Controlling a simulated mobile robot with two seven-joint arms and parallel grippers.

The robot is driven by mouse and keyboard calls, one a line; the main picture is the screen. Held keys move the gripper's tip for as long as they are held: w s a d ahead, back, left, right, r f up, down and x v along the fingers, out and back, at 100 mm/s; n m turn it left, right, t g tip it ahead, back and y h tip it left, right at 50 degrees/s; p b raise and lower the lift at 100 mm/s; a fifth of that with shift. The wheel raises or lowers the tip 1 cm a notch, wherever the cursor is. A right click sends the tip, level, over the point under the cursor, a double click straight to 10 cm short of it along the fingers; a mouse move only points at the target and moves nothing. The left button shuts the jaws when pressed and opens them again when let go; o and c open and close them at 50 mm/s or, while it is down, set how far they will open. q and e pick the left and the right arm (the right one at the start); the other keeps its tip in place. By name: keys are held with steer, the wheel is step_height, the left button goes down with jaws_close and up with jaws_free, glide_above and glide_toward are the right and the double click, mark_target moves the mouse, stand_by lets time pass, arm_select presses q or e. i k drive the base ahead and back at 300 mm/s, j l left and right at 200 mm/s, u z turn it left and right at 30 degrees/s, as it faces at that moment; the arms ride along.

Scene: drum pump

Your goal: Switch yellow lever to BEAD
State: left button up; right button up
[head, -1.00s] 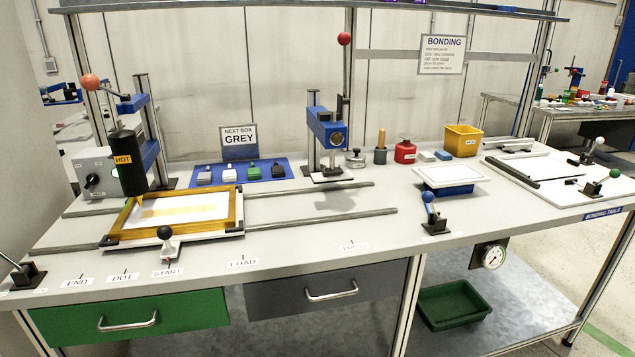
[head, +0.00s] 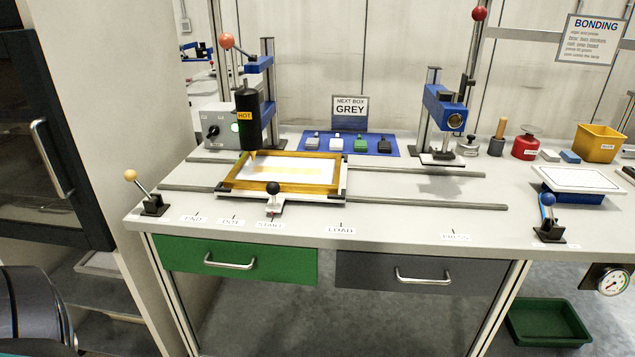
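The yellow lever has a pale yellow ball (head: 130,175) on a metal rod. Its black base (head: 153,206) sits at the table's front left corner. The rod leans up and to the left. I cannot read a BEAD mark near it. Small table labels to its right seem to read END (head: 194,219), DOT (head: 233,221) and START (head: 270,226). Neither of my grippers shows in the head view, and nothing is touching the lever.
A yellow frame (head: 325,189) with a black-knobbed handle (head: 273,188) lies on rails under a black HOT cylinder (head: 248,125). A grey control box (head: 212,128) stands behind. A dark cabinet (head: 60,130) stands left. A blue-ball lever (head: 547,200) is at right. Space around the yellow lever is clear.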

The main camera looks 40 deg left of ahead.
mark_target(130, 176)
steer(key=j+u, duration=0.1)
steer(key=u, duration=2.15)
